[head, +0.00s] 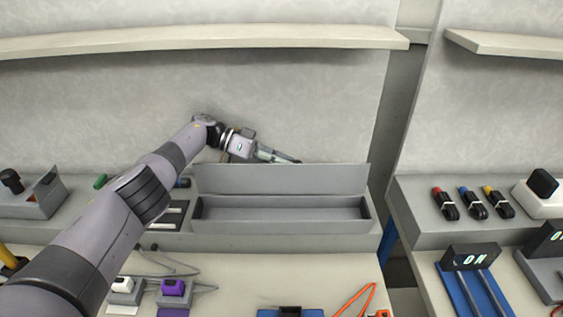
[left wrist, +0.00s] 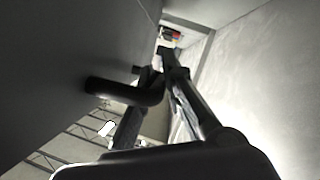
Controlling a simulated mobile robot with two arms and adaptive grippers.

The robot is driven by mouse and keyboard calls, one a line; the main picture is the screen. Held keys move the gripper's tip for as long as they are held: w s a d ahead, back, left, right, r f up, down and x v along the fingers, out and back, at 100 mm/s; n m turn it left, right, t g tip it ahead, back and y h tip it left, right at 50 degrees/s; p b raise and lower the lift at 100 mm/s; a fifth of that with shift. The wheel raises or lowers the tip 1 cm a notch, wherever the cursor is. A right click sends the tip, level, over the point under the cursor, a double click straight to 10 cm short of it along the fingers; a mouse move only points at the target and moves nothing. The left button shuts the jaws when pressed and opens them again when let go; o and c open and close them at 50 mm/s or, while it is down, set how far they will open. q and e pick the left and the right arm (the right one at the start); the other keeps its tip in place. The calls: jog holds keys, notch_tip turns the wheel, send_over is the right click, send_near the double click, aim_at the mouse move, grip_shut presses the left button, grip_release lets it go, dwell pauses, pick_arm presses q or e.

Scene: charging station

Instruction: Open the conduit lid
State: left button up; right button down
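The grey conduit is a long box (head: 280,227) on the raised ledge at the back of the bench. Its lid (head: 280,179) stands up along the rear edge, leaning back, and the inside shows as an empty trough. My left arm reaches over from the left. My left gripper (head: 283,157) is behind the lid, near its top edge; its lower part is hidden by the lid. In the left wrist view the fingers (left wrist: 164,72) come together at the tips with nothing seen between them. A broad dark surface fills the left there, probably the lid's back. My right gripper is out of view.
A long shelf (head: 200,38) runs along the wall above. Dark and white slots (head: 172,215) lie left of the conduit. White and purple plugs (head: 174,287) with grey cables are in front. A second bench with cable bundles (head: 473,204) stands to the right, across a gap.

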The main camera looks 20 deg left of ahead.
pick_arm(q)
jog(key=o, duration=0.5)
jog(key=shift+c, duration=0.2)
notch_tip(320, 180, up, 10)
jog(key=shift+r, duration=0.1)
jog(key=shift+c, duration=0.5)
